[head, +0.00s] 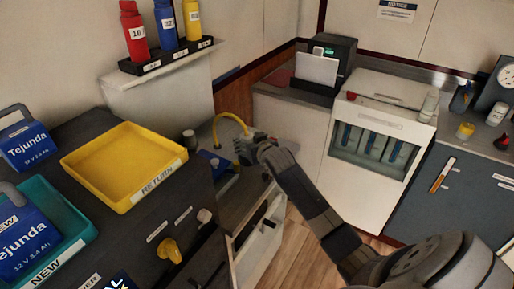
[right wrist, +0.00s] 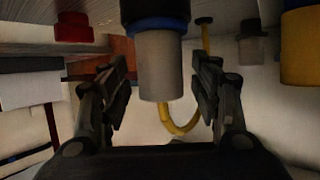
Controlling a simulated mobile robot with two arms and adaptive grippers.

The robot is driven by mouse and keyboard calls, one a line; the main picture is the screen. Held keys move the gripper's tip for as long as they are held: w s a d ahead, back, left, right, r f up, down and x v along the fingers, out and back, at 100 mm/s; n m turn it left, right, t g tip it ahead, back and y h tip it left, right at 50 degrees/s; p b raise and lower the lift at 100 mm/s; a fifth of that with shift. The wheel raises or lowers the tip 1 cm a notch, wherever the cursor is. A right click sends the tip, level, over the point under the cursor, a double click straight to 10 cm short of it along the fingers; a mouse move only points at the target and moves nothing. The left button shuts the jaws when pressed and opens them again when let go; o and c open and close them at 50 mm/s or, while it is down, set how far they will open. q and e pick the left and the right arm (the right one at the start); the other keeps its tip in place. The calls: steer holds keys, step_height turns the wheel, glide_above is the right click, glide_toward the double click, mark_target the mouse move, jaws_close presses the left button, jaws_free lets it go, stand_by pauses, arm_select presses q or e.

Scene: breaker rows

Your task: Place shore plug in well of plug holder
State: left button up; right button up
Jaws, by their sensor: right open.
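My right gripper (head: 243,150) is over the grey side counter in the head view, beside the arch of a yellow cable (head: 232,118). In the right wrist view its two fingers (right wrist: 160,90) stand apart. A pale grey cylinder with a blue ring (right wrist: 161,70), likely the shore plug, shows between them, with a gap on each side. The yellow cable (right wrist: 180,128) curves behind it. A small blue item (head: 212,158) on the counter may be the plug holder; my gripper partly covers that area, and no well is clear. My left gripper is out of view.
A yellow return tray (head: 122,150) and a teal tray (head: 78,238) with a blue battery lie at left. Red, blue and yellow bottles (head: 167,28) stand on a shelf above. An open drawer (head: 262,235) is below my right arm.

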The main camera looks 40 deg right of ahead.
steer(key=v, duration=1)
steer(key=shift+b, duration=0.3)
steer(key=shift+s+f, duration=0.1)
steer(key=shift+f, duration=0.05)
